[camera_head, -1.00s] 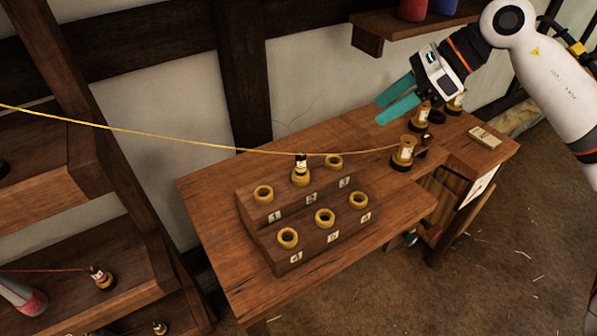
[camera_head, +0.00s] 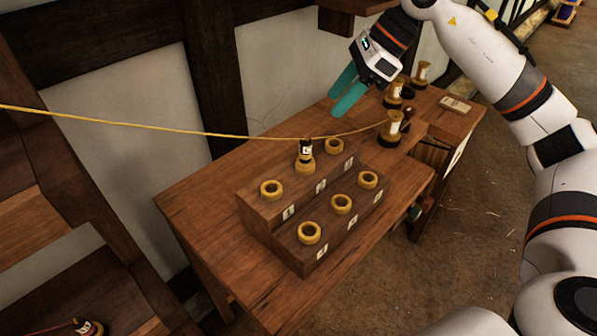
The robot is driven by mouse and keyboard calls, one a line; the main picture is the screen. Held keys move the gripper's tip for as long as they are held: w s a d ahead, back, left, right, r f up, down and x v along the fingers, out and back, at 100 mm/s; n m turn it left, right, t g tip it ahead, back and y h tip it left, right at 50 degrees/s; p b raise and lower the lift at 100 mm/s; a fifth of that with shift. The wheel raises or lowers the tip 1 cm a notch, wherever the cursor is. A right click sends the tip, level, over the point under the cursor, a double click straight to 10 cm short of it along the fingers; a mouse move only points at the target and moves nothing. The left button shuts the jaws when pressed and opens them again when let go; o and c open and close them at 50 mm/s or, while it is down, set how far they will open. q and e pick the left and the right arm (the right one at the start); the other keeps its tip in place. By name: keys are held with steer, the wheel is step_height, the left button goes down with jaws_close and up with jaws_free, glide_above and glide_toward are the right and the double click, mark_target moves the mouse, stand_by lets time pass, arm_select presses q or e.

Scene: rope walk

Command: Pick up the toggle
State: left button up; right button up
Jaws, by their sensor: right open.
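A small dark toggle-like piece with a white label (camera_head: 305,150) stands upright at the back middle ring of a stepped wooden block (camera_head: 290,237). A yellow rope (camera_head: 150,123) comes in from the left, passes at its top and runs on to a wooden spool (camera_head: 391,130). My right gripper (camera_head: 346,92) has two teal fingers, apart and empty. It is above the back of the table, up and to the right of the labelled piece and not touching it. My left gripper is out of view.
The block has several yellow rings (camera_head: 309,233) and numbered tags. More spools (camera_head: 394,94) and a small wooden plate (camera_head: 455,104) stand or lie at the table's far right. Another labelled piece with red cord (camera_head: 88,327) is on the lower left shelf. The table's left end (camera_head: 205,195) is clear.

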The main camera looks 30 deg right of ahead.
mark_target(309, 140)
steer(key=x, duration=0.3)
steer(key=b+x, duration=0.1)
steer(key=x, duration=0.2)
steer(key=d+x, duration=0.1)
steer(key=x, duration=0.2)
steer(key=shift+s+f, duration=0.15)
steer(key=shift+f, duration=0.35)
steer(key=p+x, duration=0.1)
steer(key=x, duration=0.3)
steer(key=shift+a+r, duration=0.1)
steer(key=shift+a, duration=0.15)
steer(key=shift+w+a+f, duration=0.25)
steer(key=shift+w+f, duration=0.05)
steer(key=shift+f, duration=0.15)
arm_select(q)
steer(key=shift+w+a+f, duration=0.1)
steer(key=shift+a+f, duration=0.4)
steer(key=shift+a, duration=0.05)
arm_select(e)
jaws_close()
